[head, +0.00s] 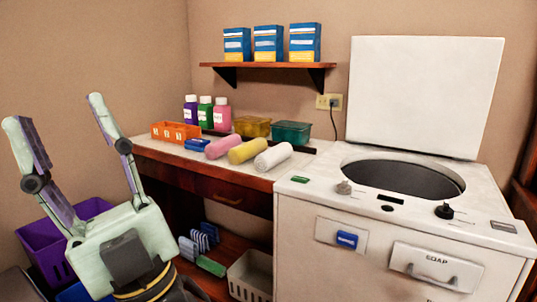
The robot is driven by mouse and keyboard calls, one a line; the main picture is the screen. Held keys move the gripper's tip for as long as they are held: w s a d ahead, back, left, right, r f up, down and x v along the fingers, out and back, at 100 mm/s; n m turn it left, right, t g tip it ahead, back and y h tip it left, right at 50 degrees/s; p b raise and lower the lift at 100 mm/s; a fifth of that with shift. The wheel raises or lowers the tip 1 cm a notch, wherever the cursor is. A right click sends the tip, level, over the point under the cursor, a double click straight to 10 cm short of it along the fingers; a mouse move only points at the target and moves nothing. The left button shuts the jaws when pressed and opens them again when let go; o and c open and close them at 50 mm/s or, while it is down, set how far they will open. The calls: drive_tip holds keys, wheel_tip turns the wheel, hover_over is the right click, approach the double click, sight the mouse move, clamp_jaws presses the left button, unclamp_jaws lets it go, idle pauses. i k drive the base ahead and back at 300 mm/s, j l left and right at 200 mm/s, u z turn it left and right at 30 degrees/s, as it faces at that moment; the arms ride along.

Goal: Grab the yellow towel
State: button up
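The yellow towel (248,150) is a rolled cylinder lying on the counter (222,176). It lies between a pink rolled towel (222,147) on its left and a white rolled towel (273,155) on its right. My gripper (56,110) is in the left foreground, pointing up, with its two fingers spread wide and nothing between them. It is apart from the towel, to the left of it in the picture.
A white top-loading washer (310,203) with its lid raised stands right of the counter. An orange divided box (175,132), bottles (222,114) and a teal bin (291,134) surround the towels. A shelf (268,66) with blue boxes hangs above. A purple crate (45,246) stands low left.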

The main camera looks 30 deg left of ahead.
sight(237, 156)
drive_tip(key=u, duration=0.5)
drive_tip(key=i+u, duration=0.1)
drive_tip(key=u, duration=0.3)
drive_tip(key=i+u, duration=0.15)
drive_tip(key=u, duration=0.25)
drive_tip(key=i+u, duration=0.1)
drive_tip(key=u, duration=0.35)
drive_tip(key=i+l, duration=0.7)
drive_tip(key=i, duration=0.2)
